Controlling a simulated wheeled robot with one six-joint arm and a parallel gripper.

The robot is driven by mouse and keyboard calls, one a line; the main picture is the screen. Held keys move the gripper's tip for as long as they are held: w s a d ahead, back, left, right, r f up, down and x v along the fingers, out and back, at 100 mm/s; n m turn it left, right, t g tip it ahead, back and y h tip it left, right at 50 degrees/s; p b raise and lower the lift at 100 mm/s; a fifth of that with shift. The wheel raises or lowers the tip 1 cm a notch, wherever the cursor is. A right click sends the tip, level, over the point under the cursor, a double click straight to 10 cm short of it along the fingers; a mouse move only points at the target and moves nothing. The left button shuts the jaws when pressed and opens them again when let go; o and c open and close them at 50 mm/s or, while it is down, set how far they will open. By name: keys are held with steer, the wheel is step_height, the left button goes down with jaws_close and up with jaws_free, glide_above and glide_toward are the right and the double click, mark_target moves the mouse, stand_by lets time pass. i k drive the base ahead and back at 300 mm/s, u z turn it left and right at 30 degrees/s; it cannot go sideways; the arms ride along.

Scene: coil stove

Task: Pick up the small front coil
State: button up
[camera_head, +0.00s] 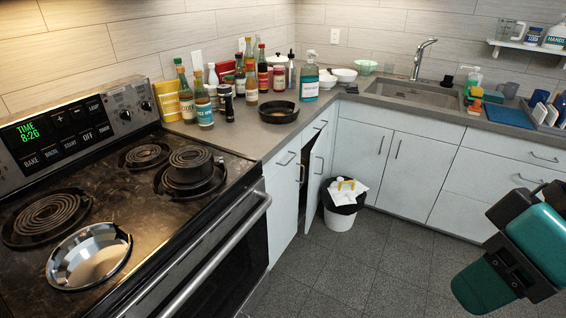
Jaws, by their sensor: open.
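A dark small coil (191,158) sits at the front right burner of the stove, near the oven handle side. It stands raised above a dark drip pan (213,187), and looks like more than one ring layer. A second small coil (146,154) lies low in the back right burner. A large coil (46,214) lies in the back left burner. A shiny silver round pan (90,255) is at the front left burner, with no coil visible on it. Teal and dark parts of my arm show at the lower right, far from the stove; my gripper's fingers do not show.
The stove's oven handle (215,254) runs along its front edge. Several bottles and a black skillet (279,111) stand on the counter beside the stove. A cabinet door (316,181) hangs open near a white trash bin (343,219). The middle floor is clear.

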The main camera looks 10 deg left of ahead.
mark_target(190, 164)
steer(key=u, duration=0.35)
steer(key=k, duration=0.15)
steer(key=z, duration=0.85)
steer(key=i, duration=1.6)
steer(key=u, duration=1)
steer(key=i, duration=0.85)
steer(key=u, duration=1.45)
steer(key=i, duration=0.5)
steer(key=u, duration=0.45)
